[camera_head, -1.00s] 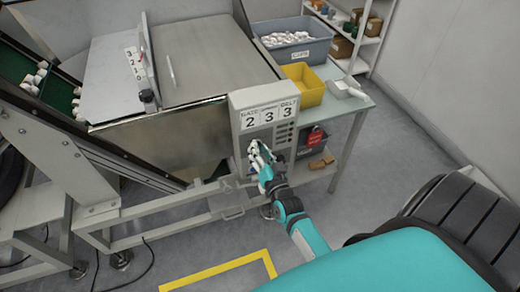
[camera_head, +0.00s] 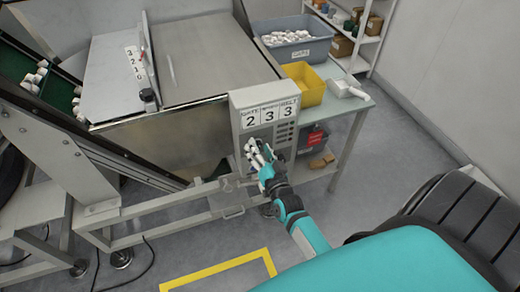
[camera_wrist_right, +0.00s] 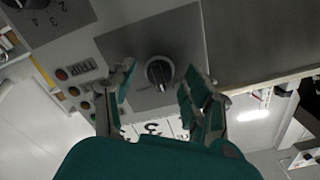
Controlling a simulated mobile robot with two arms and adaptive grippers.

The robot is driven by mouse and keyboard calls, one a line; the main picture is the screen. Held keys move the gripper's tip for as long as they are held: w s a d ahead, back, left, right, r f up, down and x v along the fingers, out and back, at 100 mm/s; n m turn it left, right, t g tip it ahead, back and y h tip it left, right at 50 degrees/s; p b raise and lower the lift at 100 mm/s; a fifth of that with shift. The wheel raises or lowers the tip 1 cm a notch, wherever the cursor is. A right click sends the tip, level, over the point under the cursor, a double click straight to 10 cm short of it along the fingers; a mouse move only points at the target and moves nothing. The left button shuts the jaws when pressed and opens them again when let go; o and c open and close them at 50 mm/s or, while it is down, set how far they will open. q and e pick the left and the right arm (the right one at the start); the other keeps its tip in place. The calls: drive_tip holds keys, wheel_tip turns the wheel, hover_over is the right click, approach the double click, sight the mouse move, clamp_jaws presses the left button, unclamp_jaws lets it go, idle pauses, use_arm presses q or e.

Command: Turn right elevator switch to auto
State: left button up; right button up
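The control box (camera_head: 262,114) carries cards reading 2, 3, 3 and stands at the front of the machine. My right gripper (camera_head: 256,150) is in front of the lower part of the box and hides that part in the head view. In the right wrist view, a dark round switch knob (camera_wrist_right: 160,72) on a grey plate shows between the two fingers of my right gripper (camera_wrist_right: 162,80). The fingers are apart, one on each side of the knob, and I see no contact. The knob's setting labels are too small to read. My left gripper is not in view.
In the right wrist view, a numbered dial (camera_wrist_right: 45,15) and small coloured buttons (camera_wrist_right: 72,90) are beside the knob. A yellow bin (camera_head: 303,84) and a grey bin of white parts (camera_head: 295,50) stand on a side table.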

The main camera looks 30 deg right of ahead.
drive_tip(key=v, duration=1.2)
drive_tip(key=shift+a, duration=0.1)
drive_tip(key=s+a+f+n+g+y, duration=0.1)
drive_tip(key=s+a+f+n+g, duration=0.15)
drive_tip(key=f, duration=0.65)
drive_tip(key=s+a+f+n+g+y, duration=0.1)
drive_tip(key=s+a+f+g+y, duration=0.15)
drive_tip(key=f, duration=0.55)
drive_tip(key=s+a+f+n+g+y, duration=0.1)
drive_tip(key=s+a+f+n+g, duration=0.15)
drive_tip(key=f, duration=0.65)
drive_tip(key=s+f+n+g, duration=0.2)
drive_tip(key=s+f, duration=0.3)
drive_tip(key=s, duration=0.3)
drive_tip(key=s+f+n+g, duration=0.2)
drive_tip(key=s+f+g, duration=0.2)
drive_tip(key=s+f, duration=0.2)
drive_tip(key=s+d+f+n+g, duration=0.1)
drive_tip(key=s+f+g, duration=0.2)
drive_tip(key=s, duration=0.8)
wheel_tip(320, 180, down, 2)
drive_tip(key=shift+f+n, duration=0.15)
drive_tip(key=shift+n, duration=0.25)
drive_tip(key=shift+d+h, duration=0.15)
drive_tip(key=shift+h, duration=0.1)
